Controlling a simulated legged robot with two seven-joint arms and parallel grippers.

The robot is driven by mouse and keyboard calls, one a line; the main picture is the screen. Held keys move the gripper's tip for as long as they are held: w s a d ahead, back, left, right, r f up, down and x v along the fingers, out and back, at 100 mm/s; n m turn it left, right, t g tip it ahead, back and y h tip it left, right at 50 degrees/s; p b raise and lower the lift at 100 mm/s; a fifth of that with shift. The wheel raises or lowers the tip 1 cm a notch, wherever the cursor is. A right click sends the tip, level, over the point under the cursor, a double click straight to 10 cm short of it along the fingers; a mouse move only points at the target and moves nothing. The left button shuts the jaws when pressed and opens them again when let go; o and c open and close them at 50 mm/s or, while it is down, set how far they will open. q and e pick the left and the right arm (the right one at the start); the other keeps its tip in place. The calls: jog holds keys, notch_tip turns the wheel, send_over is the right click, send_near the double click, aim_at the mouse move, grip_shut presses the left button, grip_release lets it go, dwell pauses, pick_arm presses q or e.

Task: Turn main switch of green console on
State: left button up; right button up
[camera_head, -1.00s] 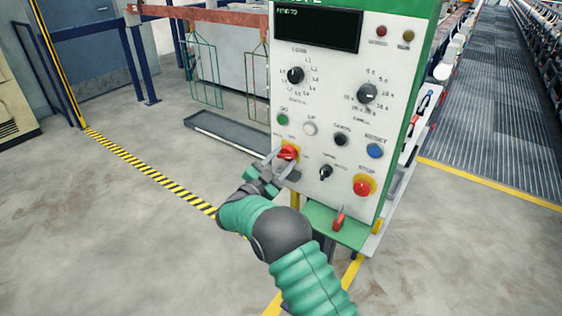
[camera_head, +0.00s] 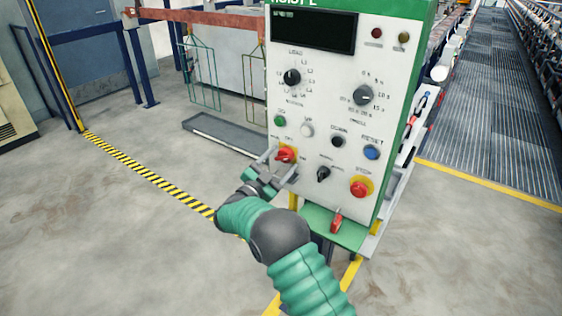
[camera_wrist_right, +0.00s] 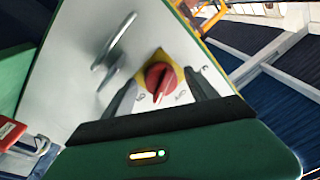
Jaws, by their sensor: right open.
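The green console (camera_head: 345,215) stands upright with a white front panel and green edges. Its main switch (camera_head: 286,154) is a red rotary knob at the panel's lower left. My right gripper (camera_head: 279,164) is open in front of the switch, one finger to each side. In the right wrist view the red knob (camera_wrist_right: 160,78) sits on a yellow plate between the spread fingertips (camera_wrist_right: 163,92), with visible gaps on both sides. A pale mark on the knob points roughly down in that picture; the labels around it are too blurred to read surely. My left gripper is not in view.
The panel also carries a dark display (camera_head: 313,32), black knobs, a blue button (camera_head: 371,152) and a red stop button (camera_head: 359,188). A red lever (camera_head: 336,221) is on the green ledge below. Wire racks (camera_head: 203,75) hang behind; the floor at left is clear.

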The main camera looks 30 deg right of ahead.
jog(key=v, duration=1.6)
jog(key=shift+a+f+p, duration=0.2)
jog(key=shift+a+p, duration=0.15)
jog(key=shift+p, duration=0.05)
jog(key=shift+s, duration=0.1)
